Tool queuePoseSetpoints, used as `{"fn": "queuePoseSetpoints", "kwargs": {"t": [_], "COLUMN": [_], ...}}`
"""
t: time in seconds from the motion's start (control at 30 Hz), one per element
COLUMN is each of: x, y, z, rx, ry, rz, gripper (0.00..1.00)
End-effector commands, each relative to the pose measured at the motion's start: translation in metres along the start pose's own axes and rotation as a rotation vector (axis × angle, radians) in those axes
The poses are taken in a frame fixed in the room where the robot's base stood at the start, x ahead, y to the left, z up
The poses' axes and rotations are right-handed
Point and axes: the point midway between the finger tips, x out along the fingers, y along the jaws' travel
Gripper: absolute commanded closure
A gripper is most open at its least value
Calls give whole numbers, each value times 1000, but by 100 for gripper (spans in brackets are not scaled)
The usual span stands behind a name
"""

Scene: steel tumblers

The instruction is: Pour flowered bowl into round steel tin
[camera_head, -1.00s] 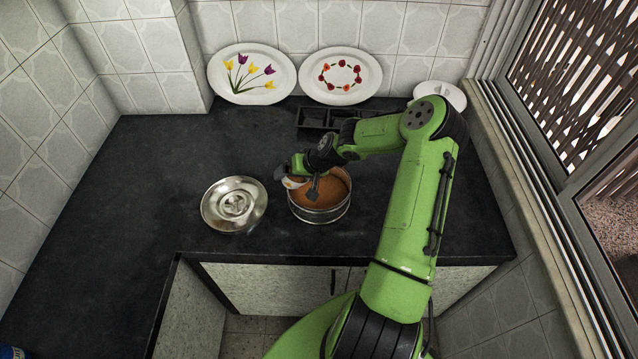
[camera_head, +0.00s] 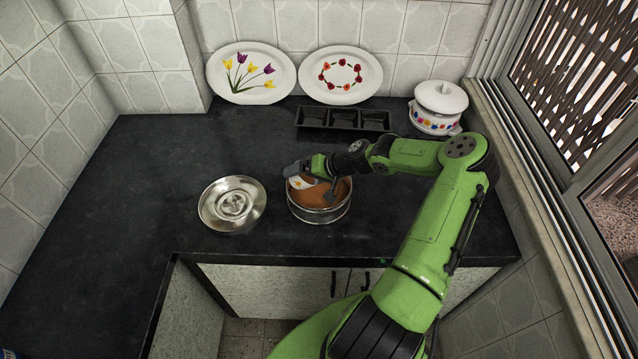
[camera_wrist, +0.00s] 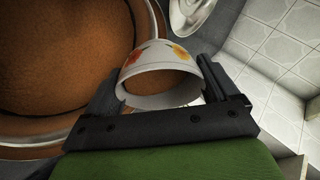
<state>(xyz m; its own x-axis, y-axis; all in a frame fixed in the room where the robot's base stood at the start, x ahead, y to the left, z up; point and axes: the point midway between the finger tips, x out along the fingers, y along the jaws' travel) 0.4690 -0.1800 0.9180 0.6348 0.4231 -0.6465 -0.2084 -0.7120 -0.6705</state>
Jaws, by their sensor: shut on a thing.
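The flowered bowl (camera_head: 300,183) is small and white with orange and yellow flowers. My gripper (camera_head: 312,181) is shut on it, with one finger on each side of the bowl in the wrist view (camera_wrist: 158,57). The bowl is tipped on its side over the left back part of the round steel tin (camera_head: 320,216). The tin stands on the dark counter, and a brown fill covers its inside. The wrist view shows the tin's wide brown inside (camera_wrist: 60,55) beside the bowl. I cannot tell whether anything is left in the bowl.
A round steel lid (camera_head: 233,204) lies just left of the tin. A black tray with compartments (camera_head: 343,119) and a lidded flowered pot (camera_head: 437,108) stand behind. Two oval plates (camera_head: 252,73) lean on the back wall.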

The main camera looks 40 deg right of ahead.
Motion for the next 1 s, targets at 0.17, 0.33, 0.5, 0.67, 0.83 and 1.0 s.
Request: {"fn": "queuePoseSetpoints", "kwargs": {"t": [0.17,0.33,0.5,0.67,0.83,1.0], "x": [-4,-7,-10,-13,-15,-17], "y": [1,0,0,-1,0,0], "z": [-2,-3,-5,-6,-7,-7], "rx": [50,83,111,135,158,181], "ry": [18,30,40,48,57,64], "rz": [-112,-195,-264,-324,-379,-434], "gripper": [44,44,44,44,44,44]}}
